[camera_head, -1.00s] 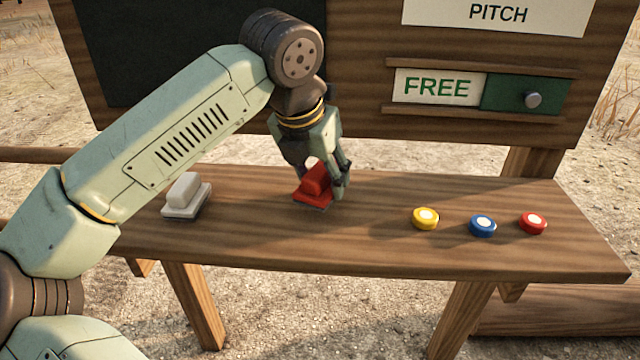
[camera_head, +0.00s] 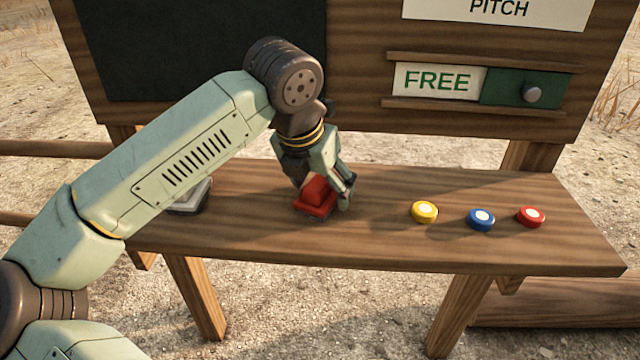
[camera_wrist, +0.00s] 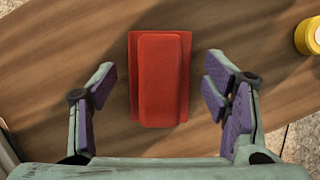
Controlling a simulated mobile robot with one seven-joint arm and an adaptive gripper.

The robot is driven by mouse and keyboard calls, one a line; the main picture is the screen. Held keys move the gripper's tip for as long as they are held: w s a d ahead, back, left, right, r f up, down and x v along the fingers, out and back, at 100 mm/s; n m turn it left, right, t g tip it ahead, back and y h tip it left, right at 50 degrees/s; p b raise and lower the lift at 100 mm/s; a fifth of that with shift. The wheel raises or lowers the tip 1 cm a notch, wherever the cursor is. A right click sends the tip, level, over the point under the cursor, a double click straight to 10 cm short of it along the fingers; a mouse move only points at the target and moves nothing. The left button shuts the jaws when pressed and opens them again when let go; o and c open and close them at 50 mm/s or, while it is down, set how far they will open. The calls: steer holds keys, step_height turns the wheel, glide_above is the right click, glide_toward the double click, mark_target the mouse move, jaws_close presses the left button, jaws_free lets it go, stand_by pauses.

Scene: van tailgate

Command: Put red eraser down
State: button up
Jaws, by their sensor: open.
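The red eraser (camera_head: 315,200) lies on the wooden shelf, left of the round coloured pieces. In the wrist view the red eraser (camera_wrist: 161,80) is between and a little ahead of my fingers, with a clear gap on both sides. My gripper (camera_head: 328,192) is right above and around the eraser in the head view. In the wrist view my gripper (camera_wrist: 162,92) is open, with purple pads that do not touch the eraser. Part of the eraser's upper side is hidden behind my gripper in the head view.
A white eraser (camera_head: 190,203) sits at the left, partly hidden by my arm. Yellow (camera_head: 424,212), blue (camera_head: 481,219) and red (camera_head: 530,216) round pieces stand to the right on the shelf (camera_head: 390,250). A board with a FREE slider (camera_head: 440,80) rises behind.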

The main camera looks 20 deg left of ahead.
steer(key=shift+r, duration=0.1)
steer(key=b+v, duration=0.2)
steer(key=v, duration=1)
